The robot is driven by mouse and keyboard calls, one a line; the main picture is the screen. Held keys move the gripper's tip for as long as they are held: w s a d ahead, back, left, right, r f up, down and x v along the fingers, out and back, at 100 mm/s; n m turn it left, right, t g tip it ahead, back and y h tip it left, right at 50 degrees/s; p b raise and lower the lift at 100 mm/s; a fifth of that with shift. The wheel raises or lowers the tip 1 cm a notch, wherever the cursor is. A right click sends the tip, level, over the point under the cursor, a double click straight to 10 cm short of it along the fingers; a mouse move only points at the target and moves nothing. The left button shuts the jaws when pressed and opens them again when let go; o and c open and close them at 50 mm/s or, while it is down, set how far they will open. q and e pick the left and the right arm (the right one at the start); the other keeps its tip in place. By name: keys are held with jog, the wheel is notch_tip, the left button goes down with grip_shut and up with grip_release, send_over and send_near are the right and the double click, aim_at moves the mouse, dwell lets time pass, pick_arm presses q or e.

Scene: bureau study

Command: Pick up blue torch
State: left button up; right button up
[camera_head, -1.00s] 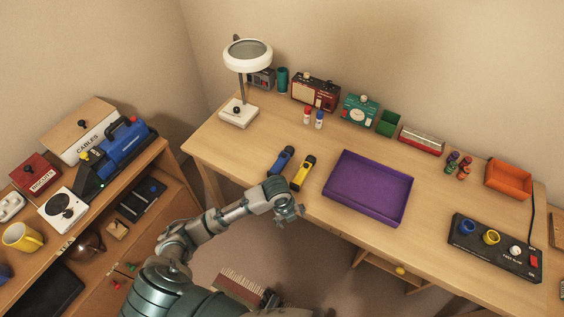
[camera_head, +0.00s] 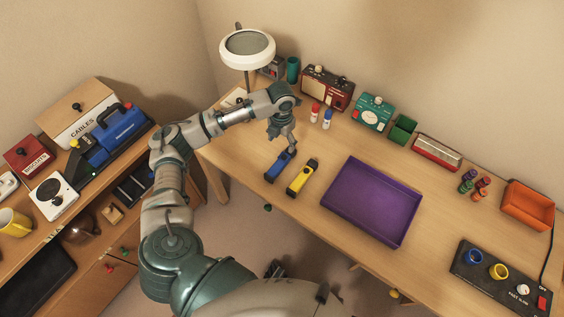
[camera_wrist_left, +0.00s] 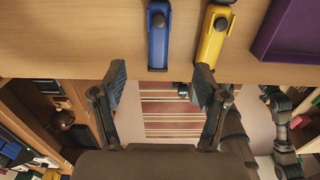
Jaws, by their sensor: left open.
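The blue torch (camera_head: 277,167) lies on the desk near its front edge, left of the yellow torch (camera_head: 301,178). My left gripper (camera_head: 286,146) is above the desk by the far end of the blue torch and partly overlaps it in the head view. In the left wrist view the gripper (camera_wrist_left: 160,80) is open and empty, with the blue torch (camera_wrist_left: 158,38) ahead between the lines of its fingers. The yellow torch (camera_wrist_left: 213,38) is ahead of the right finger. My right arm (camera_wrist_left: 284,125) partly shows at the right there; its jaws are unclear.
A purple tray (camera_head: 368,203) lies right of the torches. A white lamp (camera_head: 247,50) stands behind my left arm. Two small bottles (camera_head: 320,115), a red radio (camera_head: 327,88) and a green device (camera_head: 372,111) stand farther back. Bare desk lies left of the blue torch.

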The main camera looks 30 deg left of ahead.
pick_arm(q)
send_over(282, 160)
notch_tip(282, 160, down, 6)
jog(key=shift+d+f+b, duration=0.15)
jog(key=shift+f+b, duration=0.05)
jog(key=shift+b, duration=0.1)
jog(key=shift+s+f, duration=0.1)
jog(key=shift+f, duration=0.8)
jog(key=f, duration=0.2)
jog(key=f+b, duration=0.1)
jog(key=f, duration=0.1)
jog(key=shift+w+f, duration=0.2)
jog(key=shift+f, duration=0.1)
pick_arm(e)
jog(key=w+r, duration=0.3)
jog(key=shift+a+r, duration=0.15)
jog(key=shift+a, duration=0.05)
pick_arm(q)
jog(key=shift+r, duration=0.1)
jog(key=shift+c, duration=0.3)
